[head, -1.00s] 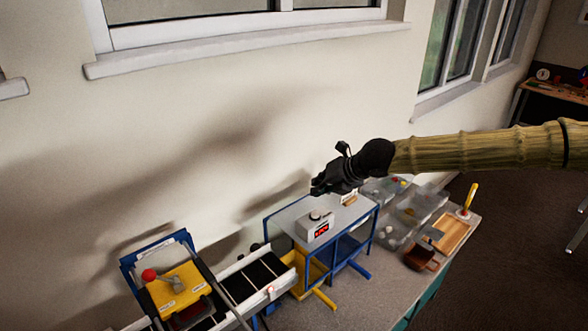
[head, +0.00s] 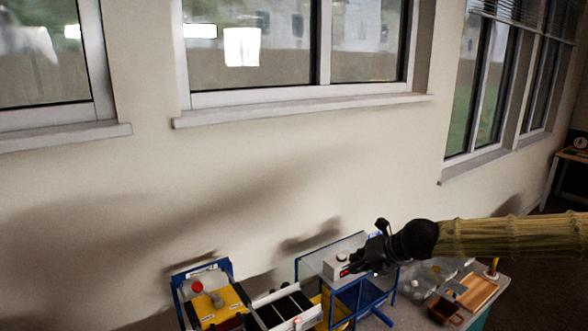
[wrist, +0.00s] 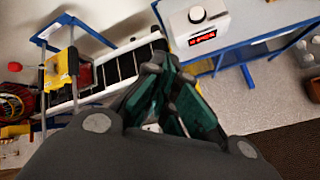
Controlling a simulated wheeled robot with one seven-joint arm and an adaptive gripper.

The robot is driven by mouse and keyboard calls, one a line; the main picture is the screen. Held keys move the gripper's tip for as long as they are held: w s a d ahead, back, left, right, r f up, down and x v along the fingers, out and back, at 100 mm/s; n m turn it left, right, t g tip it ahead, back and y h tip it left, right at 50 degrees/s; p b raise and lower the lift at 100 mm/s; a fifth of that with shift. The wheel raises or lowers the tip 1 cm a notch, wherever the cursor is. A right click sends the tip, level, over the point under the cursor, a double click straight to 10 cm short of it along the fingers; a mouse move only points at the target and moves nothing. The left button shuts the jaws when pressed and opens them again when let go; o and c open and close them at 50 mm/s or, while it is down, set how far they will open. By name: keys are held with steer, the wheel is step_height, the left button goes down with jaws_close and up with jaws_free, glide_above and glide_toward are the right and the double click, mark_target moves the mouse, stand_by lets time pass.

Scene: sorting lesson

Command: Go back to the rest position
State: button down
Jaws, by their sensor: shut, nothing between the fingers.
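My gripper (head: 364,266) is at the end of my arm, which reaches in from the right in the head view. It is in front of the blue-framed stand (head: 331,301) and overlaps the white box with a red display (head: 336,265) in the picture. In the wrist view my gripper (wrist: 157,68) has its fingers together with nothing held. The white box also shows in the wrist view (wrist: 193,26), beyond the fingertips. I cannot tell the exact gap between them.
A yellow unit with a red ball-like knob (head: 213,302) and a black-belted conveyor (head: 285,306) stand left of the stand. Clear bins (head: 435,272), a brown cup (head: 444,310) and a wooden tray (head: 478,293) are at the right. The wall and windows are behind.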

steer(key=s+a+f+n+g+h, duration=0.1)
steer(key=s+f+n, duration=0.4)
steer(key=f, duration=0.4)
steer(key=s+a+f+n+g+h, duration=0.1)
steer(key=s+f+n, duration=0.3)
steer(key=f, duration=0.5)
steer(key=s+a+f+n+g+h, duration=0.1)
steer(key=s+a+f+n, duration=0.1)
steer(key=s+f+n, duration=0.3)
steer(key=shift+s+f+n+g, duration=0.1)
steer(key=shift+s+f, duration=0.35)
steer(key=shift+f, duration=0.25)
steer(key=shift+s+f+n+g, duration=0.1)
steer(key=shift+s+f, duration=0.3)
steer(key=shift+f, duration=0.3)
steer(key=shift+s+f+n+g, duration=0.1)
steer(key=shift+s+f, duration=0.35)
steer(key=shift+f, duration=0.25)
steer(key=s+d+f+n+g+h+b, duration=0.1)
steer(key=s+d+f+n, duration=0.2)
steer(key=s+f+n, duration=0.2)
steer(key=s+d+f+n+g+b, duration=0.1)
steer(key=s+d+f+n, duration=0.2)
steer(key=s+n, duration=0.6)
steer(key=s+d+f+n+g+h+b, duration=0.1)
steer(key=s+d+f+n, duration=0.3)
steer(key=s, duration=1)
steer(key=shift+s+f+n+h, duration=0.3)
steer(key=shift+f+n, duration=1.6)
steer(key=shift+n, duration=0.1)
